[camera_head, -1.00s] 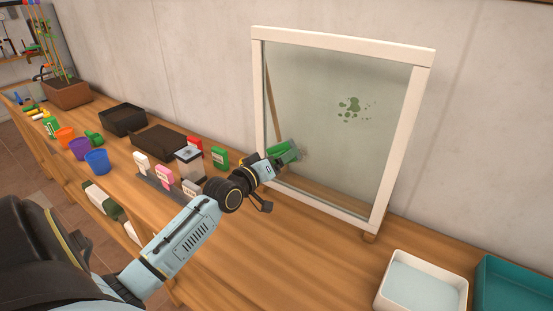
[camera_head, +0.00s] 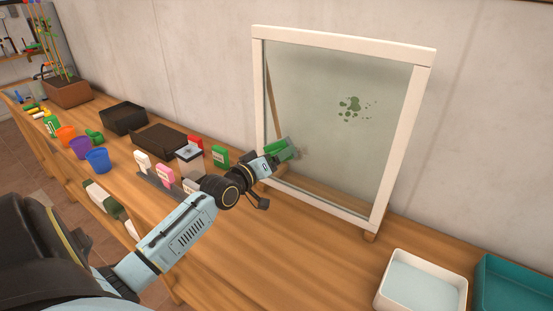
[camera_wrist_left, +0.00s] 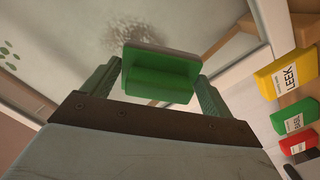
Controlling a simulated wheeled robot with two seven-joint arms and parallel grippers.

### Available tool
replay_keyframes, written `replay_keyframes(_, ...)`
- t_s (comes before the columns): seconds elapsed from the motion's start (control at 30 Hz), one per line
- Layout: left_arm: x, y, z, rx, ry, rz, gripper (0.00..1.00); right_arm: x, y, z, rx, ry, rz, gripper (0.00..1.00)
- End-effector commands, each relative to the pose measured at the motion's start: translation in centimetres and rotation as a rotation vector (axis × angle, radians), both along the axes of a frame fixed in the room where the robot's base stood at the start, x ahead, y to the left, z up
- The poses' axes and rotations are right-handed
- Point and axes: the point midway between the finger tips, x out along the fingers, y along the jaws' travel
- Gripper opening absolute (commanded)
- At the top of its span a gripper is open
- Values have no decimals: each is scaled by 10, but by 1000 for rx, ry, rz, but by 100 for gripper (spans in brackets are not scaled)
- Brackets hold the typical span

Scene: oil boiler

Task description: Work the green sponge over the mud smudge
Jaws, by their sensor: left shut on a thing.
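The green sponge (camera_head: 277,152) is gripped in my left gripper (camera_head: 284,148) at the lower left of the framed glass pane (camera_head: 330,130). In the left wrist view the sponge (camera_wrist_left: 160,76) sits between both fingers, with its pale face toward the glass. A brown speckled mud smudge (camera_wrist_left: 136,35) shows on the glass right behind the sponge, partly hidden by it. Whether the sponge touches the glass is hard to tell. A green splatter (camera_head: 350,108) is higher on the pane, apart from the sponge. My right gripper is not in view.
The white frame (camera_head: 393,150) stands on the wooden bench. A white tray with pale liquid (camera_head: 424,283) and a teal tray (camera_head: 512,285) are at the lower right. Seed packets (camera_head: 165,176), dark trays (camera_head: 160,139) and coloured pots (camera_head: 97,160) stand to the left.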

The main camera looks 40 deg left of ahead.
Motion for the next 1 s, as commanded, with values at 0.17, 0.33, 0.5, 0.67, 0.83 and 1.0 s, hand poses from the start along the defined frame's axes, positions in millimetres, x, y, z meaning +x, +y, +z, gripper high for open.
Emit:
replay_keyframes(0.17,1,-9,3,-2,-1,0,67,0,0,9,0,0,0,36)
replay_keyframes(0.33,2,-21,3,-1,-1,0,67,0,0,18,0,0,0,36)
replay_keyframes(0.5,2,-23,1,0,-2,-1,67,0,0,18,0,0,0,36)
replay_keyframes(0.67,2,-15,0,4,-1,0,67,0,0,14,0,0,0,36)
replay_keyframes(0.83,1,-3,0,3,-2,0,67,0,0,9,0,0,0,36)
replay_keyframes(1.0,1,1,1,1,-2,0,67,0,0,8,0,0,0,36)
